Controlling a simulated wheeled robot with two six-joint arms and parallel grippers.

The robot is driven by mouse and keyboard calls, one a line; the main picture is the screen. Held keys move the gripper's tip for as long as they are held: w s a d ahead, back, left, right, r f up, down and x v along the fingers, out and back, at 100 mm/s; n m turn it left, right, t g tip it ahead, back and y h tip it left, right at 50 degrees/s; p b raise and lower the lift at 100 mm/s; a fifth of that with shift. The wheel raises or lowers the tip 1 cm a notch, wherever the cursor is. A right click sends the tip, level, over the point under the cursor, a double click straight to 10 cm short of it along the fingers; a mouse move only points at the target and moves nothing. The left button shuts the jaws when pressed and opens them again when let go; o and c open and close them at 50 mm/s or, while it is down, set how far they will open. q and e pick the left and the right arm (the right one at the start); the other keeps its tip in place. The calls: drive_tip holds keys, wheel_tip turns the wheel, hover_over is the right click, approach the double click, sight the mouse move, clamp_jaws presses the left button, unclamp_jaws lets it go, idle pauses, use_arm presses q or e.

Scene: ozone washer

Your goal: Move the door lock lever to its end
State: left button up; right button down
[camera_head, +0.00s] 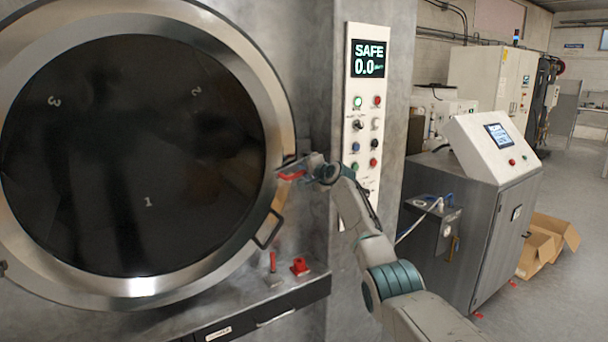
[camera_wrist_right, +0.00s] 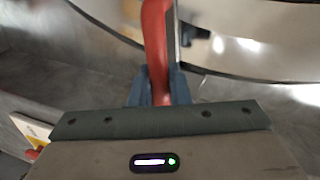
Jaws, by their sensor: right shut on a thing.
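The washer's large round door (camera_head: 150,150) has a dark glass face and a broad metal ring. The red door lock lever (camera_head: 291,176) is at the ring's right edge. My right gripper (camera_head: 292,168) is at the lever, with the arm coming in from the lower right. In the right wrist view the red lever (camera_wrist_right: 156,45) runs down between the fingers of my right gripper (camera_wrist_right: 158,88), which is shut on it. The lever's far end is cut off by the top of that view. My left gripper is not in view.
A control panel (camera_head: 366,110) with a "SAFE 0.0" display stands right of the door. A black handle (camera_head: 269,230) sits on the ring below the lever. Red parts (camera_head: 299,266) sit on the ledge below. A grey cabinet (camera_head: 480,200) stands at the right.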

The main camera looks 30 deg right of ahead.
drive_tip(key=shift+a+r+m, duration=0.1)
drive_tip(key=shift+r+m, duration=0.25)
drive_tip(key=shift+m, duration=0.05)
drive_tip(key=shift+r, duration=0.1)
drive_tip(key=c, duration=1.4)
unclamp_jaws()
drive_tip(key=shift+c, duration=0.2)
drive_tip(key=shift+s, duration=0.1)
drive_tip(key=s+r+b, duration=0.2)
drive_tip(key=s+b, duration=0.2)
drive_tip(key=s, duration=0.6)
drive_tip(key=shift+s+d, duration=0.2)
drive_tip(key=shift+d, duration=0.05)
